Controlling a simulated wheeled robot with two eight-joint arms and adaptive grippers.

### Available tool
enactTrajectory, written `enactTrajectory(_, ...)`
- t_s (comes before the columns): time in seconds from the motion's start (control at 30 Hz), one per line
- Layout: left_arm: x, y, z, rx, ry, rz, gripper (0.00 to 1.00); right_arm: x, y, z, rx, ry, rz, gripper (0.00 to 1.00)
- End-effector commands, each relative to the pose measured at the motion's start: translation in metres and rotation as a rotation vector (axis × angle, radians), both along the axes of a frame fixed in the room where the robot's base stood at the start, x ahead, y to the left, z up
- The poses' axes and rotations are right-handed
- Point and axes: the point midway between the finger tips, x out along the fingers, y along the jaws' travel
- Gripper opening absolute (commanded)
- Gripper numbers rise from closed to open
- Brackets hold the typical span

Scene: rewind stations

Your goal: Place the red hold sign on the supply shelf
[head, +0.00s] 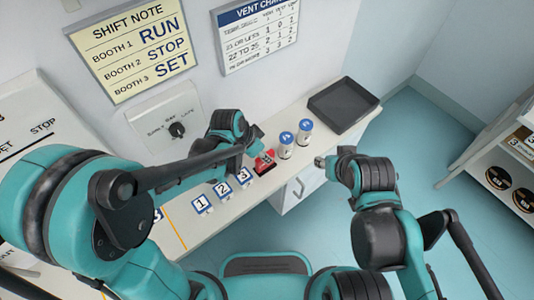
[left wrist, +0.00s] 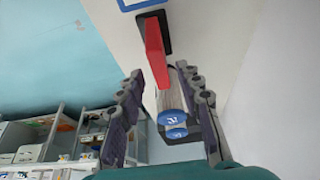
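The red hold sign (head: 265,162) stands on the white counter, beside the numbered cards. In the left wrist view the red sign (left wrist: 156,52) is upright on a dark base, ahead of and between the fingertips. My left gripper (head: 258,148) is over the counter at the sign; its fingers (left wrist: 160,72) are spread apart, with gaps visible beside the sign. My right gripper (head: 323,162) is off the counter's front edge, away from the sign; its fingers are too small to read. The supply shelf (head: 490,150) is at the far right; shelving (left wrist: 60,125) also shows lower left in the wrist view.
Two white canisters with blue lids (head: 286,147) stand just right of the sign. A dark tray (head: 343,104) lies at the counter's right end. Numbered cards (head: 223,190) stand left of the sign. Open blue floor (head: 410,140) lies between counter and shelf.

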Motion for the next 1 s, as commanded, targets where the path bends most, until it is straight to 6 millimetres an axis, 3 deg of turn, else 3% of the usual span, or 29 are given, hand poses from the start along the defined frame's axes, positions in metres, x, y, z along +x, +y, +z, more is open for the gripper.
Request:
enactTrajectory(0.03, -0.003, 0.004, 0.014, 0.000, 0.001, 0.002, 0.36, 0.000, 0.000, 0.008, 0.000, 0.000, 0.000, 0.40)
enactTrajectory(0.2, -0.009, 0.013, 0.040, 0.000, 0.000, 0.001, 0.36, 0.000, 0.000, 0.017, 0.000, 0.000, 0.000, 0.40)
enactTrajectory(0.6, -0.015, 0.025, 0.058, 0.000, -0.007, 0.039, 0.36, 0.000, 0.000, 0.020, 0.000, 0.000, 0.000, 0.40)
enactTrajectory(0.77, -0.029, 0.062, 0.087, -0.004, -0.037, 0.239, 0.36, 0.000, 0.000, 0.020, 0.000, 0.000, 0.000, 0.40)
enactTrajectory(1.0, -0.069, 0.135, 0.126, -0.044, -0.128, 0.653, 0.36, 0.000, 0.000, 0.020, 0.000, 0.000, 0.000, 0.40)
